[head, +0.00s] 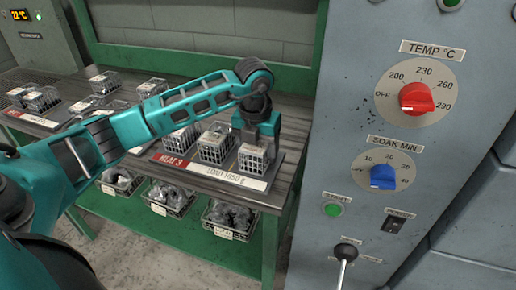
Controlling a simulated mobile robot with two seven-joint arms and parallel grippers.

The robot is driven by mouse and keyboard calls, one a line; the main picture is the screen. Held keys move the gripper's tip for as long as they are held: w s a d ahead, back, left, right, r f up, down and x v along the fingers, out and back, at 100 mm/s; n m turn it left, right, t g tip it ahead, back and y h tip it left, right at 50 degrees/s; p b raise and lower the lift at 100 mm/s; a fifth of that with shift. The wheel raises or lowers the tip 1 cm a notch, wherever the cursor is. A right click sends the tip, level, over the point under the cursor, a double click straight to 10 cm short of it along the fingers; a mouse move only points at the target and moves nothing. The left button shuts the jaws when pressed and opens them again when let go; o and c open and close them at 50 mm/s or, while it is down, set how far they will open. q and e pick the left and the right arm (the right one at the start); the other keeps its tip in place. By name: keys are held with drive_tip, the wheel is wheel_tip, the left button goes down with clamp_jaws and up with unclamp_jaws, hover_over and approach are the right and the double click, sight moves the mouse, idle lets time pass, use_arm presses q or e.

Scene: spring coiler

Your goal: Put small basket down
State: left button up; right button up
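A small wire basket (253,162) with a white top is directly below my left gripper (254,143), at the right end of a tray labelled COLD 1050 g (228,175). The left gripper points down, and its fingers meet the top of this basket and appear shut on it. The fingertips are small and partly hidden. The basket looks upright, at or just above the tray; I cannot tell if it touches. Other small baskets stand to its left on the tray, such as one beside it (213,148). My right gripper is not in view.
The tray lies on a green-framed bench with a dark slatted top (292,148). More baskets (40,99) stand at the bench's left. Filled bins (229,218) sit on the lower shelf. A grey control panel (372,110) with red and blue knobs rises close on the right.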

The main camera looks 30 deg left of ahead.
use_arm(q)
drive_tip(key=shift+f, duration=0.15)
drive_tip(key=o, duration=1.3)
drive_tip(key=shift+r, duration=0.5)
drive_tip(key=r, duration=0.7)
drive_tip(key=s+r+p, duration=0.1)
drive_tip(key=r, duration=0.2)
drive_tip(key=shift+s+d+r, duration=0.1)
drive_tip(key=shift+d+r, duration=0.05)
drive_tip(key=shift+r, duration=0.1)
drive_tip(key=shift+s+r, duration=0.1)
drive_tip(key=shift+r, duration=0.3)
